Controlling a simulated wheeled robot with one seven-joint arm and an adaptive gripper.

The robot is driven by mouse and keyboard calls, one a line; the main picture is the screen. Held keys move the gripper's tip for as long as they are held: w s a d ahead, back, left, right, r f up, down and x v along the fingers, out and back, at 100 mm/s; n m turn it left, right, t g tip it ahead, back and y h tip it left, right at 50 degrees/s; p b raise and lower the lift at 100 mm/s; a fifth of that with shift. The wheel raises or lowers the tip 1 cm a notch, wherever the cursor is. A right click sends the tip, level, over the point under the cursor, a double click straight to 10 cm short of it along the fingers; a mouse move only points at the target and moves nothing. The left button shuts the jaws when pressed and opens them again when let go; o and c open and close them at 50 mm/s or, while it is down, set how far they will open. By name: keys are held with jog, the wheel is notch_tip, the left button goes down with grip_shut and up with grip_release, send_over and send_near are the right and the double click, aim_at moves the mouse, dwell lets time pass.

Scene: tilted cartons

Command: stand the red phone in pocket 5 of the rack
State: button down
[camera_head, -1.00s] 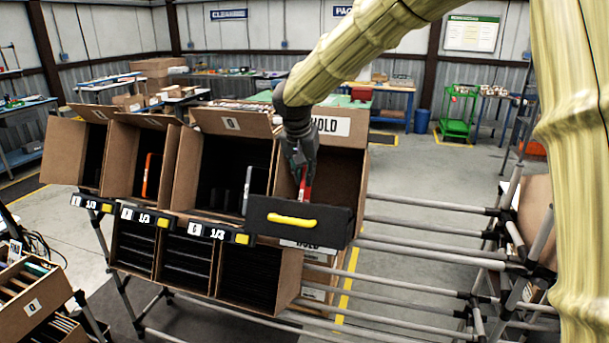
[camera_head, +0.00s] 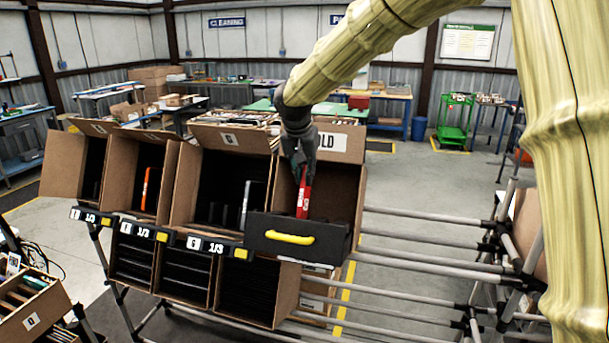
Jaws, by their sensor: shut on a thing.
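The red phone (camera_head: 304,194) is upright and slightly tilted, at the mouth of the HOLD carton (camera_head: 343,190). Its lower end is just behind the top edge of a black bin with a yellow handle (camera_head: 290,238) at the carton's front. My gripper (camera_head: 303,170) points down and is shut on the phone's upper end. No rack with a marked pocket 5 can be made out. Whether the phone touches anything below is hidden by the black bin.
Left of the HOLD carton stand more tilted cartons, one with a silver phone (camera_head: 246,204) and one with an orange phone (camera_head: 147,188). Lower cartons (camera_head: 247,290) with black dividers sit beneath. Grey rails (camera_head: 430,215) extend right. A small open carton (camera_head: 30,310) is at lower left.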

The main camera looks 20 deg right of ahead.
jog(key=shift+w+d+r+p, duration=0.15)
jog(key=shift+w+r+p, duration=0.15)
jog(key=shift+r, duration=0.25)
jog(key=shift+w+d+r+p, duration=0.15)
jog(key=shift+r+p, duration=0.25)
jog(key=shift+r, duration=0.1)
